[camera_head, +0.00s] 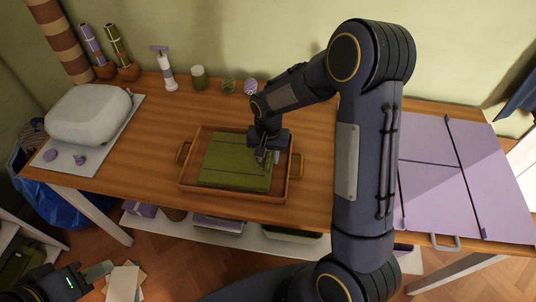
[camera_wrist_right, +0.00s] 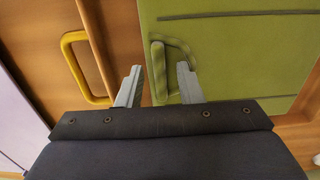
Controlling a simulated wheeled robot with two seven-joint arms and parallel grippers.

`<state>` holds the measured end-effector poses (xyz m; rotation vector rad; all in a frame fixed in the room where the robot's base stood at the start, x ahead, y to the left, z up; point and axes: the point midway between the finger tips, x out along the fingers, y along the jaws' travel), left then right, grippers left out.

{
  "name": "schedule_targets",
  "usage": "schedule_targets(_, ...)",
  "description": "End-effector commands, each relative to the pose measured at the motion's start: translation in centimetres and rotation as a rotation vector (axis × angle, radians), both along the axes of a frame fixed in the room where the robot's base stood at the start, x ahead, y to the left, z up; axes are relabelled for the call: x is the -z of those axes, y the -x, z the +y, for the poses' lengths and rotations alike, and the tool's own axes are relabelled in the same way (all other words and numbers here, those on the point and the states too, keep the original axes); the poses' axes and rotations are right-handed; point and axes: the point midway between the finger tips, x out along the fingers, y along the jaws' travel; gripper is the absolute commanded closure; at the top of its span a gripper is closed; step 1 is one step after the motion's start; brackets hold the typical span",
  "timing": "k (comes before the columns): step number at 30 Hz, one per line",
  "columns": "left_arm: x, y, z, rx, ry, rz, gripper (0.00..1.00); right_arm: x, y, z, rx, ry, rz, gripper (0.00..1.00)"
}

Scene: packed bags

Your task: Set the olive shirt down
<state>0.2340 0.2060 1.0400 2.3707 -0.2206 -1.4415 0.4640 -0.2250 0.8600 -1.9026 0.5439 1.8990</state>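The olive shirt (camera_head: 232,163), a flat folded green block with a dark line across it, lies in the wooden tray (camera_head: 236,197). In the right wrist view the shirt (camera_wrist_right: 225,55) shows a raised loop-like part near its edge. My right gripper (camera_head: 267,157) is over the shirt's right edge. Its two grey fingers (camera_wrist_right: 157,86) stand apart, at the loop-like part; one finger overlaps it in the picture. I cannot tell whether they touch it. My left gripper (camera_head: 103,269) is low at the bottom left, away from the table, its opening unclear.
The tray has yellow handles (camera_head: 297,165) at both ends. A grey rounded case (camera_head: 88,113) sits on a pale mat at the left. A pump bottle (camera_head: 167,77) and jars stand at the back. A lilac folding board (camera_head: 440,170) covers the right. Wood between mat and tray is clear.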

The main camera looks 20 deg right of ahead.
Motion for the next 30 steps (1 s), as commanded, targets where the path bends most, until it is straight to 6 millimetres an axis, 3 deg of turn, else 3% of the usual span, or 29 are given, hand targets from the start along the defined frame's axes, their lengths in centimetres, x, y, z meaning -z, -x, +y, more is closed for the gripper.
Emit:
schedule_targets(8,-0.3,0.0,0.0,0.000,0.000,0.000,0.64,-0.6,0.0,0.0,0.000,0.000,-0.002,0.67)
schedule_targets(11,-0.2,0.0,0.0,0.000,0.000,0.000,0.64,-2.0,-0.1,0.0,0.000,0.000,-0.005,0.67)
schedule_targets(21,0.1,0.0,0.0,0.000,0.000,0.000,0.64,-9.2,-0.1,0.0,-0.001,-0.001,-0.006,0.67)
schedule_targets(30,0.1,0.0,0.0,0.000,0.000,0.000,0.64,-12.5,0.4,-0.2,-0.004,-0.008,-0.008,0.67)
